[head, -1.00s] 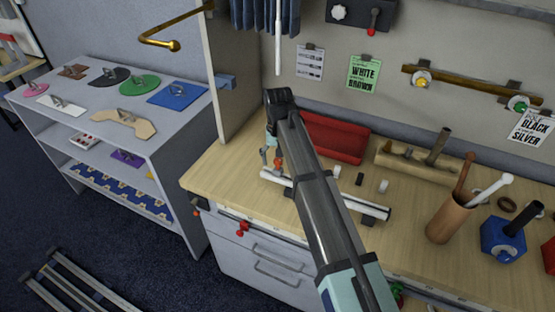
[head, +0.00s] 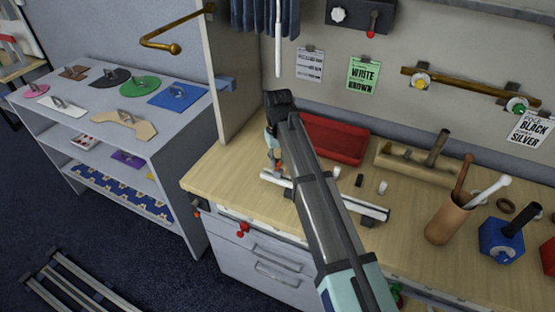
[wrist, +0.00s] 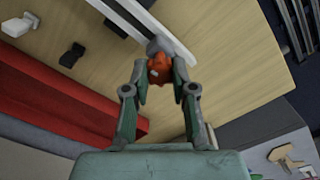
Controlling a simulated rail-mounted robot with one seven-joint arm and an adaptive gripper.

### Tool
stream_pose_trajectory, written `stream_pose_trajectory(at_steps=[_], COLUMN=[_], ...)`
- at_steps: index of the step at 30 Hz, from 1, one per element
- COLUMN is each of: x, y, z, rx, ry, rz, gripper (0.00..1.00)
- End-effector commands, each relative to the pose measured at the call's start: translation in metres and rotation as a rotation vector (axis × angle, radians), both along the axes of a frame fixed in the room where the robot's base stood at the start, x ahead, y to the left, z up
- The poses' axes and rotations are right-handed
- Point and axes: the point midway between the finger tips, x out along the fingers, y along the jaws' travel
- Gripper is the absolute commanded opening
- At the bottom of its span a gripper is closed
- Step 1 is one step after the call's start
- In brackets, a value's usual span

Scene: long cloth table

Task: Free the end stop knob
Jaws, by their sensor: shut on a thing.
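A white rail (head: 352,205) lies on the wooden bench, partly hidden behind my arm in the head view. It also shows in the wrist view (wrist: 150,22). An orange-red knob (wrist: 159,69) sits at the rail's end, beside a grey end piece (wrist: 159,45). My gripper (wrist: 160,80) is shut on the knob, one finger on each side of it. In the head view my gripper (head: 275,166) is low over the rail's left end, and the knob is small and mostly hidden there. Whether the knob is loose or tight cannot be told.
A red tray (head: 333,139) lies behind the rail. A small black piece (head: 359,180) and a white piece (head: 382,187) lie near the rail. A brown cup (head: 449,222) with rods and a blue block (head: 502,240) stand to the right. A divider panel (head: 238,90) rises at the left.

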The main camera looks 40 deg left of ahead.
Motion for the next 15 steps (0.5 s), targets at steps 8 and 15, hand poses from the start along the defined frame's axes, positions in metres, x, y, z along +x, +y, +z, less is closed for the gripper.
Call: stream_pose_trajectory(at_steps=[8, 15], x=[-0.0010, -0.0009], y=[-0.0012, -0.0010], z=[-0.0006, -0.0001], rx=[-0.003, -0.003], ry=[0.003, 0.003], rz=[0.348, 0.649], gripper=[0.00, 0.00])
